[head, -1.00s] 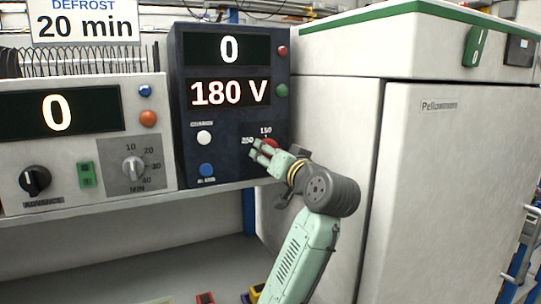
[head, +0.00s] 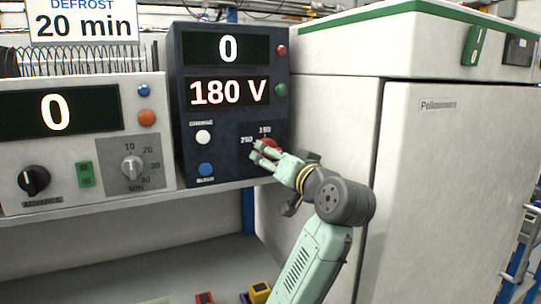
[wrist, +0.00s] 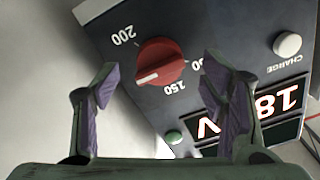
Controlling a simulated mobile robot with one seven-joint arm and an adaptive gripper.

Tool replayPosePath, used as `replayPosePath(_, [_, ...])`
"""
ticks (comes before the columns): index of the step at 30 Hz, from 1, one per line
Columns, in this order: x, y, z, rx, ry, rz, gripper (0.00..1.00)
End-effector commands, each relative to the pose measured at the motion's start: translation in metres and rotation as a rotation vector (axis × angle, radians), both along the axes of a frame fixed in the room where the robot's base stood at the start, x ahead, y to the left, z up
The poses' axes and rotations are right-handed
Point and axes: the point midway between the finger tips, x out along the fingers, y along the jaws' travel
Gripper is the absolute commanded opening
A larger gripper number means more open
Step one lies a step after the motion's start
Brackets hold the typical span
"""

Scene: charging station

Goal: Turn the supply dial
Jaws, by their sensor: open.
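The supply dial is a round red knob on the dark blue panel. In the wrist view the red dial (wrist: 160,62) lies between my fingertips, with a white pointer mark at its lower left, between the 200 and 150 labels. In the head view the dial (head: 270,145) is partly covered by my gripper (head: 257,153). My gripper, also in the wrist view (wrist: 160,78), is open, one purple-padded finger on each side of the dial. I cannot tell whether either finger touches it. The display (head: 229,92) above reads 180 V.
A white CHARGE button (wrist: 287,44) and a green button (wrist: 173,137) are near the dial. A grey timer unit (head: 70,140) stands left on the shelf. A large white cabinet (head: 440,180) rises close to my arm on the right.

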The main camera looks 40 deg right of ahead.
Motion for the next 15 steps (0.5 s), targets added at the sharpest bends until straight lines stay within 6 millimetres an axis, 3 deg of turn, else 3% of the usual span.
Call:
replayPosePath(6, [-0.048, 0.01, 0.001, -0.002, -0.003, -0.005, 0.66])
replayPosePath(15, [-0.081, 0.019, 0.0, 0.0, 0.0, -0.001, 0.66])
